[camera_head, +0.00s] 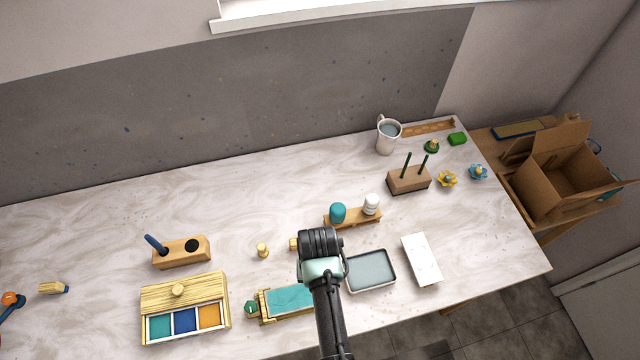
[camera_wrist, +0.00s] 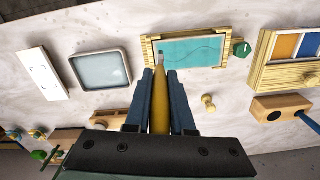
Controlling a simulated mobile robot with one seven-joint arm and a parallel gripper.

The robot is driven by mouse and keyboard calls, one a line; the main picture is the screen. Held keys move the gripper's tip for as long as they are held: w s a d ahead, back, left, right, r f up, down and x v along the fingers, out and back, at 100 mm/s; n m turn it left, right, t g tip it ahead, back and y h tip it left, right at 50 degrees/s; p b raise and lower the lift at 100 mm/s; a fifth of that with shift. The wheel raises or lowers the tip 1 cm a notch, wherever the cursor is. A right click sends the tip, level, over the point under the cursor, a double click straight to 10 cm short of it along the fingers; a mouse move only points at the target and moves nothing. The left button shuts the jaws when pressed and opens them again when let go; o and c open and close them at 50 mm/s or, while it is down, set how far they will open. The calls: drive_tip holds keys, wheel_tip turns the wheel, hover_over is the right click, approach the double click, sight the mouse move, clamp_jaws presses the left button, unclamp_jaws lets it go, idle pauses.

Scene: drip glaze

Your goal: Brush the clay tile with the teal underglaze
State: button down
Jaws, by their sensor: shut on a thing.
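My gripper (camera_wrist: 160,85) is shut on a brush (camera_wrist: 160,105) with a yellow-brown handle, in the wrist view. The brush tip points at the tile (camera_wrist: 190,52), overlapping its near edge in the picture; I cannot tell if it touches. The tile also shows in the head view (camera_head: 290,299), in a wooden frame with a green knob; its face is teal with a thin wavy dark line. My gripper (camera_head: 320,245) hides the brush in the head view. The glaze box (camera_head: 184,283) has teal (camera_head: 160,327), blue and orange wells, and a wooden lid with a knob behind them.
A grey tray (camera_head: 369,271) and a white panel (camera_head: 421,260) lie right of the tile. A wooden holder (camera_head: 181,252) has a blue-handled tool. A small rack (camera_head: 352,218) holds teal and white jars. A mug (camera_head: 388,136) stands at the back.

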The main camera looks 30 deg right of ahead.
drive_tip(key=shift+d+r+p, duration=0.1)
drive_tip(key=shift+r+p, duration=0.85)
drive_tip(key=shift+r, duration=0.5)
